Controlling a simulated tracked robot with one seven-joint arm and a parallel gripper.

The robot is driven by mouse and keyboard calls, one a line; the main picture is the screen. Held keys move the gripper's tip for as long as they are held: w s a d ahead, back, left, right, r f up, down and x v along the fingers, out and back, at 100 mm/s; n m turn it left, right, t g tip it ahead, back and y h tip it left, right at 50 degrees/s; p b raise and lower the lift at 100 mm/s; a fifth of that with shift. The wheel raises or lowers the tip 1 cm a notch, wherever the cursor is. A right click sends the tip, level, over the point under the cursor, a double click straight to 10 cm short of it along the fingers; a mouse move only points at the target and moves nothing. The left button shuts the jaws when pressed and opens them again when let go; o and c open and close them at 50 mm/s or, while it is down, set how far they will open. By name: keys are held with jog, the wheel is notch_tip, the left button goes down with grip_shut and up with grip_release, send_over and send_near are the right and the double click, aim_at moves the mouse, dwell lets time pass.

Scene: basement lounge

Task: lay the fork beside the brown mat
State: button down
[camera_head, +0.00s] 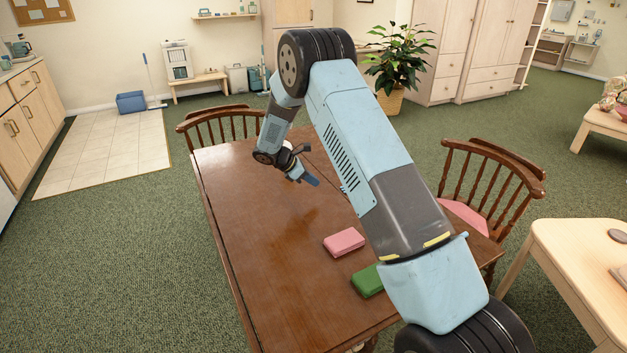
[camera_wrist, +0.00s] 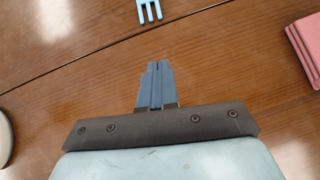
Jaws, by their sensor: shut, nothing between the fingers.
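My gripper (camera_head: 311,181) is shut and empty above the brown wooden table (camera_head: 235,210). In the wrist view its blue fingers (camera_wrist: 155,72) are together over bare wood. A light blue fork (camera_wrist: 149,10) lies on the table at the top edge of the wrist view, with only its tines in the picture. It is ahead of the fingertips and apart from them. I cannot make out the fork in the head view. I see no brown mat that I can tell from the table in either view.
A pink block (camera_head: 344,242) and a green block (camera_head: 367,281) lie on the table near my arm. A pink item (camera_wrist: 306,48) shows at the wrist view's right edge. Wooden chairs (camera_head: 490,190) stand around the table. The table's left part is clear.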

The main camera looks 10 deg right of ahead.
aim_at(333, 194)
jog(key=x, duration=0.7)
jog(key=shift+d+f, duration=0.25)
jog(key=shift+w+d+r, duration=0.1)
jog(key=shift+d, duration=0.5)
jog(key=shift+w+d, duration=0.15)
jog(key=shift+d, duration=0.45)
jog(key=shift+w+d, duration=0.1)
jog(key=shift+d, duration=0.55)
jog(key=d, duration=0.6)
jog(key=shift+w, duration=0.35)
jog(key=shift+a, duration=0.1)
